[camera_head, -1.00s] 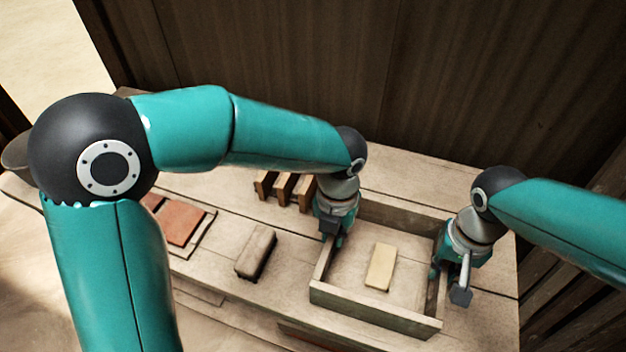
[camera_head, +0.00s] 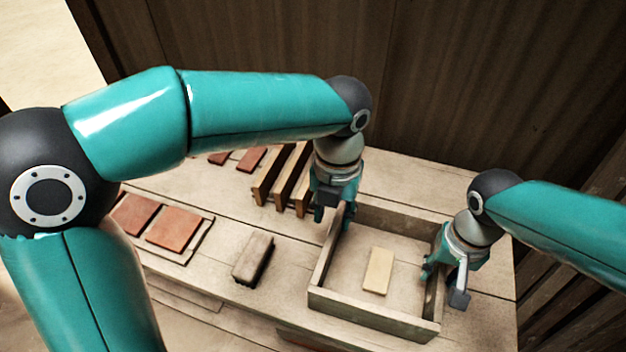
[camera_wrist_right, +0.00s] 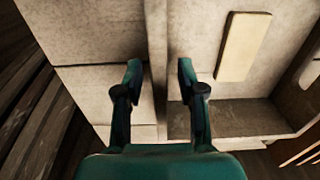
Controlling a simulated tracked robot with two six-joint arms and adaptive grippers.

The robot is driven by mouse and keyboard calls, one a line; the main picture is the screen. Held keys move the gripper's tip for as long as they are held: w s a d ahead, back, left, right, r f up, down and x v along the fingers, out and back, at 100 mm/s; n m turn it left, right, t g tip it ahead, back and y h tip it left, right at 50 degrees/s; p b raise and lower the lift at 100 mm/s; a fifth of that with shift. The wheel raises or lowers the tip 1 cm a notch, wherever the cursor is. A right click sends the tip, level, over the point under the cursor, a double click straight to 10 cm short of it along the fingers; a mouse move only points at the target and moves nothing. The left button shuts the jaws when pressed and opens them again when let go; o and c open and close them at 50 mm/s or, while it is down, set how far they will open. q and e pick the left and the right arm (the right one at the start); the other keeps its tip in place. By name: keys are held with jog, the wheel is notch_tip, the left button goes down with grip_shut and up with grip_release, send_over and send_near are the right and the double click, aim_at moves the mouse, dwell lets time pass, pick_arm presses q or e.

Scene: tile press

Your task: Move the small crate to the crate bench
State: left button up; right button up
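The small crate (camera_head: 365,313) is a shallow, open wooden box resting on the bench top (camera_head: 190,290). A pale bar (camera_head: 378,271) lies inside it. My left gripper (camera_head: 335,213) is at the back part of the crate's left wall, its fingers apart and pointing down near the top edge. Whether it touches the wall cannot be told. My right gripper (camera_head: 443,283) is at the crate's right wall, one finger inside and one outside. In the right wrist view my right gripper (camera_wrist_right: 158,75) is open, with the wall's top edge running between its fingers, gaps on both sides.
Left of the crate lies a dark brush-like block (camera_head: 253,259). Red tiles (camera_head: 174,229) lie on a board further left. A slatted wooden rack (camera_head: 283,180) stands close behind and left of my left gripper. A dark wooden wall (camera_head: 440,90) rises behind the bench.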

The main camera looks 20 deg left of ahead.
pick_arm(q)
notch_tip(320, 180, up, 2)
jog(key=shift+r, duration=0.25)
pick_arm(e)
jog(key=shift+r, duration=0.25)
pick_arm(q)
jog(key=shift+r, duration=0.45)
pick_arm(e)
notch_tip(320, 180, up, 11)
jog(key=shift+r, duration=0.2)
pick_arm(q)
jog(key=shift+s, duration=0.1)
pick_arm(e)
jog(key=shift+s+f, duration=0.1)
